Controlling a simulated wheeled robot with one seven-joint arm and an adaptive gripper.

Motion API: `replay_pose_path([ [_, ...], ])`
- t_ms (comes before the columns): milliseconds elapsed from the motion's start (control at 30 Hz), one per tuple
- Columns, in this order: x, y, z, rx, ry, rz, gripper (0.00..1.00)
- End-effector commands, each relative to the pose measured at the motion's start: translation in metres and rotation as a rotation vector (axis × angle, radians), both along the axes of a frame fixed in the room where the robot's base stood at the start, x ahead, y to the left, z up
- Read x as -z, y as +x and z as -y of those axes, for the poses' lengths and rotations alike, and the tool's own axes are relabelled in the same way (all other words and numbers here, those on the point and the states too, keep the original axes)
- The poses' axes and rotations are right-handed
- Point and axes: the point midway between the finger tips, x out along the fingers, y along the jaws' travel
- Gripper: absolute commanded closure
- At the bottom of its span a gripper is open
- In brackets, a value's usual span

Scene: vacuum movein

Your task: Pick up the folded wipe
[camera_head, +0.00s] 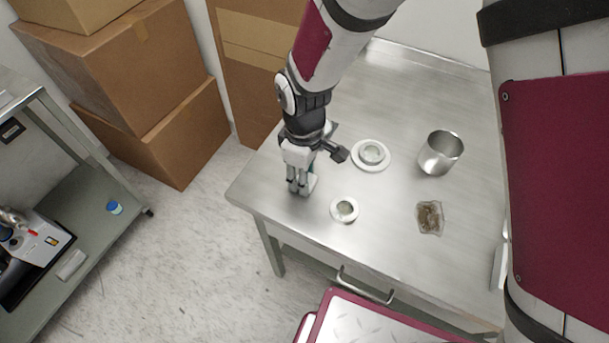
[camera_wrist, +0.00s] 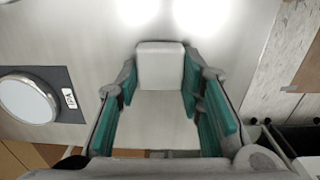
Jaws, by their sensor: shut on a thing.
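My gripper (camera_head: 300,190) is over the near left corner of the steel table (camera_head: 300,225), pointing down. In the wrist view my gripper (camera_wrist: 160,85) has its teal-padded fingers on either side of the folded wipe (camera_wrist: 160,66), a small pale block. It is shut on the wipe. In the head view a pale bit of what seems to be the wipe (camera_head: 311,183) shows beside the fingers; the rest is hidden by them. I cannot tell whether the wipe touches the table.
A round-topped container (camera_wrist: 28,98) beside an "IPA" label is left of my fingers in the wrist view. On the table are a larger round dish (camera_head: 371,154), a smaller one (camera_head: 344,210), a steel beaker (camera_head: 441,153) and a bag of brown matter (camera_head: 430,218). Cardboard boxes (camera_head: 150,80) stand behind.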

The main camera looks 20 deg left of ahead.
Motion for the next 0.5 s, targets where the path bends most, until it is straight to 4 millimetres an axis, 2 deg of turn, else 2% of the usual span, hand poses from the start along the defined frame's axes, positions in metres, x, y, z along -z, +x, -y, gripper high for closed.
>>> replay_pose_path([
  [267, -0.03, 0.001, -0.001, 0.0, 0.004, 0.003, 0.8],
  [500, -0.037, -0.036, 0.035, -0.001, -0.001, 0.0, 0.8],
])
